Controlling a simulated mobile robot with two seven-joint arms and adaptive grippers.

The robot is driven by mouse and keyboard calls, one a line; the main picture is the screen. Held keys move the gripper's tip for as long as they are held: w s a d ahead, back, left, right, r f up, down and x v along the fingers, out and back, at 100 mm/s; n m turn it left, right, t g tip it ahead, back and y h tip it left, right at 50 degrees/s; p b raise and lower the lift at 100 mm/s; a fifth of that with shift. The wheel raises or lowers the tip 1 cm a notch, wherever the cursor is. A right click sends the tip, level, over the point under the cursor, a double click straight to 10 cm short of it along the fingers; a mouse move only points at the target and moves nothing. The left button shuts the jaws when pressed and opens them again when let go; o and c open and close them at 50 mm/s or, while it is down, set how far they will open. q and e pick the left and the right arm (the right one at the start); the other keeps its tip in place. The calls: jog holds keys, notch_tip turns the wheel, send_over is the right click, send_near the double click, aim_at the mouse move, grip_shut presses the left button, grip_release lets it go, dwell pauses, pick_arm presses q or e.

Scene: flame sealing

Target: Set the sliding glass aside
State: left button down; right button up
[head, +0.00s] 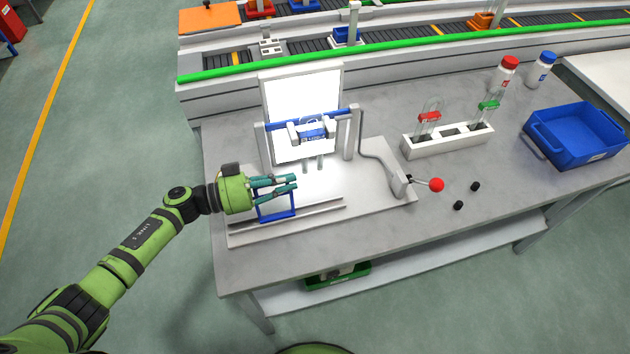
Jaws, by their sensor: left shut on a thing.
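The sliding glass, a pane in a blue frame (277,216), stands on the white base plate of the sealing fixture (375,205), by the front rails. My left gripper (293,183) reaches in from the left, with its teal fingers closed on the top part of the blue frame. The fingers hide part of the frame's top edge. Whether the frame's lower edge touches the rails, I cannot tell. My right gripper is not in view.
Behind the frame stand a bright white panel (305,92) and a blue crossbar with a clamp (312,131). A red-knobbed lever (436,185) sits right of the plate. A white tube rack (446,143) and a blue bin (575,135) stand farther right. The table's front right is mostly clear.

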pick_arm(q)
jog(key=v, duration=0.5)
jog(key=shift+w+a+r, duration=0.15)
jog(key=shift+a+r, duration=0.25)
jog(key=shift+a, duration=0.05)
jog(key=c, duration=1.4)
grip_release()
jog(key=shift+a, duration=0.1)
jog(key=shift+o, duration=0.2)
jog(key=shift+a+f, duration=0.1)
jog(key=shift+f, duration=0.1)
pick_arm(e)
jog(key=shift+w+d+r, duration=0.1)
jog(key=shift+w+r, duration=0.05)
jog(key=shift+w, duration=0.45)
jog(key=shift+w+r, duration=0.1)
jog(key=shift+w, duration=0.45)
pick_arm(q)
jog(key=v, duration=1.2)
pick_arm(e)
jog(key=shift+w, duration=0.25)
